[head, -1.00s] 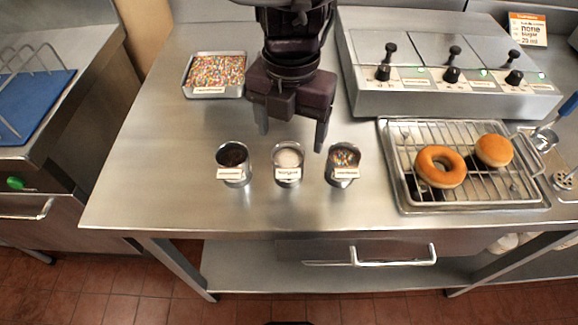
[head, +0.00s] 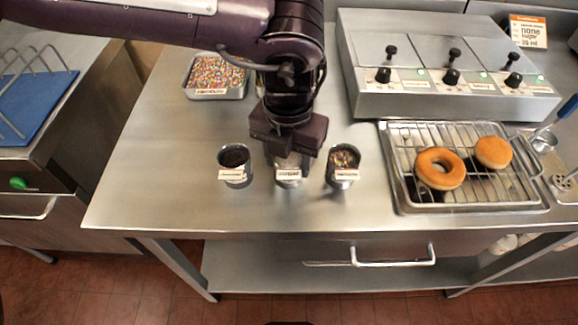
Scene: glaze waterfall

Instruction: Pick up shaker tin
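Three small metal shaker tins with white labels stand in a row on the steel table. The left tin (head: 234,178) holds dark contents, and the right tin (head: 343,179) holds colourful sprinkles. The middle tin (head: 288,182) stands between them, its pale top partly hidden by my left gripper. My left gripper (head: 288,164) points down over the middle tin, its fingers low at the tin's two sides. I cannot tell whether the fingers touch it. My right gripper is not in view.
A tray of sprinkles (head: 215,91) lies behind the tins. A wire rack tray (head: 405,197) with a ring doughnut (head: 440,168) and a round bun (head: 493,152) lies right. A steel box with knobs (head: 455,103) stands behind it. The table's left part is clear.

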